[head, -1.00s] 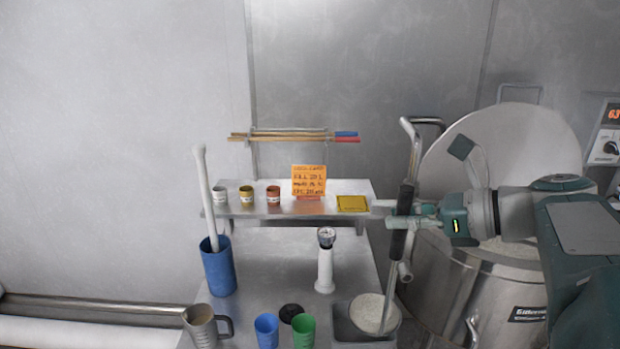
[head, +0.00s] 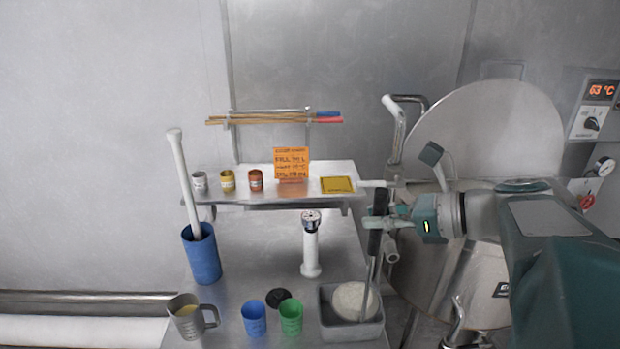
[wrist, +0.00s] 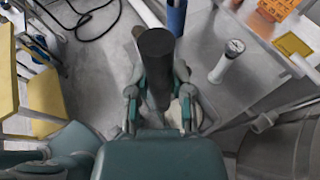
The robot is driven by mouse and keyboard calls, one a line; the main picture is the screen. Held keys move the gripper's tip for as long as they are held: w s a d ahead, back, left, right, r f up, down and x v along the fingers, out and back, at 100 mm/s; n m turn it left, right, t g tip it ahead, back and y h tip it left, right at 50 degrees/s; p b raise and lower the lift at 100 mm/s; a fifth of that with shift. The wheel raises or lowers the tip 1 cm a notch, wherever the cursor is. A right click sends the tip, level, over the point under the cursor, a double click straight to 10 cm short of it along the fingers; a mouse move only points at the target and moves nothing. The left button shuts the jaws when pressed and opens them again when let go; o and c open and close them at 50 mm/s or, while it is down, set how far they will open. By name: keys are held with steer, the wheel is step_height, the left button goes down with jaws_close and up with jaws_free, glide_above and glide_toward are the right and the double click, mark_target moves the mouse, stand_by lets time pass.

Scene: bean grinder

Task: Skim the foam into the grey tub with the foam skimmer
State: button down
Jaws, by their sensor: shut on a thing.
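My gripper (head: 379,216) is shut on the black handle of the foam skimmer (head: 377,230). The handle fills the space between my fingers in the wrist view (wrist: 157,62). The skimmer's thin metal shaft runs down to a round, pale, speckled disc (head: 352,299). The disc is over or inside the open grey tub (head: 352,332), tilted, with the tub's walls around it. I cannot tell whether the disc touches the tub or how much foam is on it. In the wrist view the handle and fingers hide most of the disc and tub.
A white gauge tube (head: 311,250), green cup (head: 291,317), blue cup (head: 253,318) and metal jug (head: 190,318) stand left of the tub. A tall blue container (head: 201,255) holds a white paddle. A shelf (head: 225,195) spans behind. The big kettle lid (head: 490,135) stands at right.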

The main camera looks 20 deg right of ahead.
steer(key=shift+w+f, duration=0.15)
steer(key=w+d+f+m+g, duration=0.2)
steer(key=w, duration=0.6)
steer(key=w+d+f+m+g, duration=0.2)
steer(key=w+d, duration=0.1)
steer(key=w, duration=0.6)
steer(key=w+d+f+m+g, duration=0.1)
steer(key=w+d+m+g, duration=0.1)
steer(key=w, duration=0.7)
steer(key=shift+w+d+f+g+y, duration=0.15)
steer(key=shift+d+f+g+y, duration=0.25)
steer(key=shift+g, duration=0.1)
stand_by(0.8)
stand_by(1.5)
